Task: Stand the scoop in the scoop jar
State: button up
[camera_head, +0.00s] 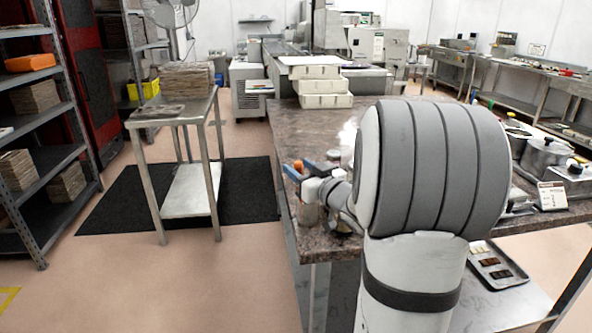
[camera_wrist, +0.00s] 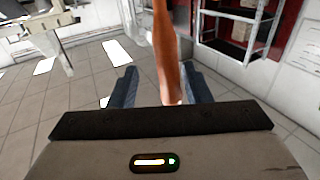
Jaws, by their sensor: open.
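My gripper (camera_head: 300,170) is at the near left corner of the stone-topped counter, its blue fingers apart. In the wrist view, an orange-brown handle, which looks like the scoop's (camera_wrist: 167,45), passes between the two open fingers (camera_wrist: 162,88). Its orange end (camera_head: 298,164) shows between the fingers in the head view.
My arm hides much of the counter (camera_head: 300,130). White boxes (camera_head: 325,87) are stacked at its far end. A pot (camera_head: 545,154) and a small sign (camera_head: 552,196) are at the right.

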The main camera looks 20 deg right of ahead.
jog(key=shift+s, duration=0.1)
jog(key=s+d, duration=0.1)
jog(key=s, duration=0.6)
jog(key=shift+s+d+f, duration=0.15)
jog(key=shift+s+d, duration=0.1)
dwell(0.4)
jog(key=s+a+f+m+g+h+p, duration=0.2)
jog(key=s+a+g+p, duration=0.6)
jog(key=s+a+g, duration=0.7)
jog(key=s+a+h, duration=0.1)
jog(key=s+a, duration=0.1)
jog(key=s, duration=0.2)
jog(key=shift+s+a+f+h, duration=0.25)
jog(key=shift+s+f+h, duration=0.05)
jog(key=shift+s, duration=0.1)
